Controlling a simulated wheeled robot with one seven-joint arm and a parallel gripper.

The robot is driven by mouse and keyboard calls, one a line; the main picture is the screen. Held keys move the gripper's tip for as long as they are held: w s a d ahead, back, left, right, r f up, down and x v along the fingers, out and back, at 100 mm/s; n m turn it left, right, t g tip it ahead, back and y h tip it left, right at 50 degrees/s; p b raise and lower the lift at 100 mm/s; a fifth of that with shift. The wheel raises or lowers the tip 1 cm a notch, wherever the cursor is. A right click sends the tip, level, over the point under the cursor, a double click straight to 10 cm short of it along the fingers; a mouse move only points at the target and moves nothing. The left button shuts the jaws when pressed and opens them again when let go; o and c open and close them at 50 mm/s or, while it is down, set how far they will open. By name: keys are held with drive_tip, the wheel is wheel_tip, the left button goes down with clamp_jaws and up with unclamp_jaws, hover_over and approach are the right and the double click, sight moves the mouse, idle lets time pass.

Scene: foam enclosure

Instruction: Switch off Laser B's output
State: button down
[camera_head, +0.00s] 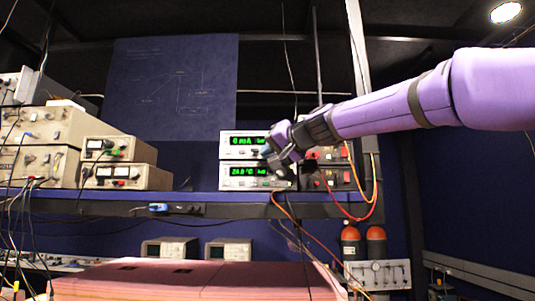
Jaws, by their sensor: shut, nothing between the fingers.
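Two stacked instruments with green displays stand on the blue-edged shelf. The upper unit (231,147) seems to read "0 mA". The lower unit (236,184) seems to read "24.8 °C". I cannot read any label that says Laser B. My gripper (272,167) is shut and empty, in front of the right side of these two units. It hides part of their right-hand panels. I cannot tell whether its tips touch the panel. My purple arm reaches in from the upper right.
Darker units with red parts (345,178) stand right of the stack, with orange and red cables hanging down. Beige instruments (125,177) fill the shelf's left. Below are a pink foam block (130,278), two small instruments and two red-topped cylinders (376,243). Shelf room left of the stack is clear.

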drive_tip(key=shift+w, duration=0.1)
idle(0.5)
drive_tip(key=shift+w, duration=0.3)
drive_tip(key=shift+w, duration=0.35)
idle(0.6)
drive_tip(key=shift+s, duration=0.75)
drive_tip(key=shift+s+a, duration=0.1)
drive_tip(key=shift+s, duration=2.4)
